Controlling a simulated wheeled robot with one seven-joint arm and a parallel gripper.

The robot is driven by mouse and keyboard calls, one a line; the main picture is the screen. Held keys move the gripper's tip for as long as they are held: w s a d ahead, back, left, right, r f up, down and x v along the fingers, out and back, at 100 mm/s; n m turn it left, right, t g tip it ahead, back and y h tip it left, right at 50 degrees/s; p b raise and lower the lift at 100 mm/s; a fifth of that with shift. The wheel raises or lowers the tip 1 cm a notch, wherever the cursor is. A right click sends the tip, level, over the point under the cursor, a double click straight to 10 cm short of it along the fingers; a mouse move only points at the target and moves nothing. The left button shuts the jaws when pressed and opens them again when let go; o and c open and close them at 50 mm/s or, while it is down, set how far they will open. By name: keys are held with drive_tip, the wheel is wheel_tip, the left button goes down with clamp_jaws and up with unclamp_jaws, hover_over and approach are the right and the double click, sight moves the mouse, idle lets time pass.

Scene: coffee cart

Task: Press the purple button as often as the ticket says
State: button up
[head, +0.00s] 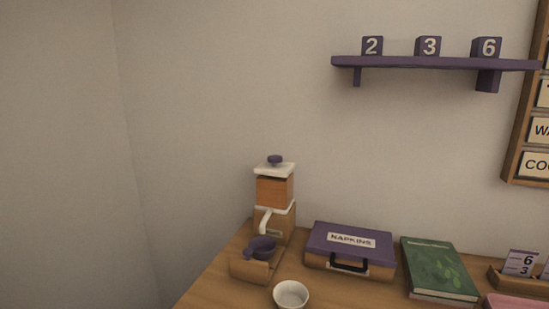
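No purple button that I can make out for sure shows in the head view. A wooden holder (501,278) at the right edge carries small white cards (524,262). A 6 and a 3 can be read on them. The right part of the holder is cut off by the frame, and I cannot tell whether one of the cards is the ticket. My gripper is not in view.
A grinder (274,192) with a purple knob (275,159), a purple scoop (262,246), a white bowl (291,295), a purple-lidded napkin box (349,246) and a green book (439,268) stand on the wooden counter (217,284). A purple shelf (425,64) bears blocks 2, 3, 6.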

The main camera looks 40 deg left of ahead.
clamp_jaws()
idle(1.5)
